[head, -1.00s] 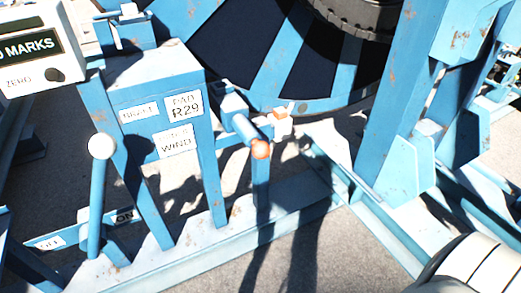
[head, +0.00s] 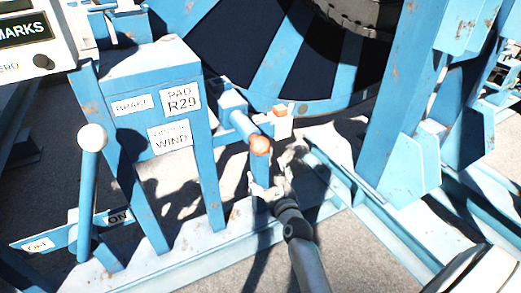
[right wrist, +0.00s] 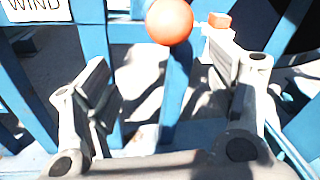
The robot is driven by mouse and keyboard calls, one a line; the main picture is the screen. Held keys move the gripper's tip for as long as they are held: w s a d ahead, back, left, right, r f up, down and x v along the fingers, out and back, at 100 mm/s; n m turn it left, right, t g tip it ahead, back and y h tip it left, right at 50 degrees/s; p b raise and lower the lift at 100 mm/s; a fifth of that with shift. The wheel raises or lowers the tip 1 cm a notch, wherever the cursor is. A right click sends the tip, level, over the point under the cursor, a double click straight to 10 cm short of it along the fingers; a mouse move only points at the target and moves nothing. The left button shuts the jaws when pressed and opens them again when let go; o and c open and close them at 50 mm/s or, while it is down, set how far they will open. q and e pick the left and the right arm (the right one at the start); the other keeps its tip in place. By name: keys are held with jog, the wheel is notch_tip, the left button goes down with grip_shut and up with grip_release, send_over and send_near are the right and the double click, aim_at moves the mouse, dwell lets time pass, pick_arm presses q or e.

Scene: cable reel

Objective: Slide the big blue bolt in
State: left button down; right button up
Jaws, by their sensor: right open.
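The big blue bolt (head: 243,126) is a blue bar with an orange round knob (head: 260,145) at its near end. It sits on the blue frame, right of the label plates. In the right wrist view the orange knob (right wrist: 169,21) shows large at the top, beyond the fingers. My right gripper (head: 267,187) is open and empty, just below and in front of the knob, apart from it. Its two spread fingers show in the right wrist view (right wrist: 165,88), with a blue post between and behind them. My left gripper is not in view.
A small white block with an orange top (head: 281,122) is right of the knob. A lever with a white ball (head: 92,138) stands at the left by ON plates. The big reel (head: 290,60) is behind. Blue posts (head: 395,125) stand at the right.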

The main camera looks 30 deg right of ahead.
aim_at(263, 151)
jog(key=shift+m+t, duration=0.3)
jog(key=shift+m, duration=0.4)
jog(key=b+x, duration=0.1)
jog(key=x, duration=0.2)
jog(key=r+b+x, duration=0.1)
jog(key=b+x, duration=0.1)
jog(key=x, duration=0.1)
jog(key=d+r+b+x, duration=0.1)
jog(key=x, duration=0.3)
jog(key=shift+s, duration=0.15)
jog(key=shift+w+d+b, duration=0.2)
jog(key=shift+w+b, duration=0.2)
jog(key=shift+w, duration=0.15)
jog(key=shift+r, duration=0.1)
jog(key=shift+c, duration=0.4)
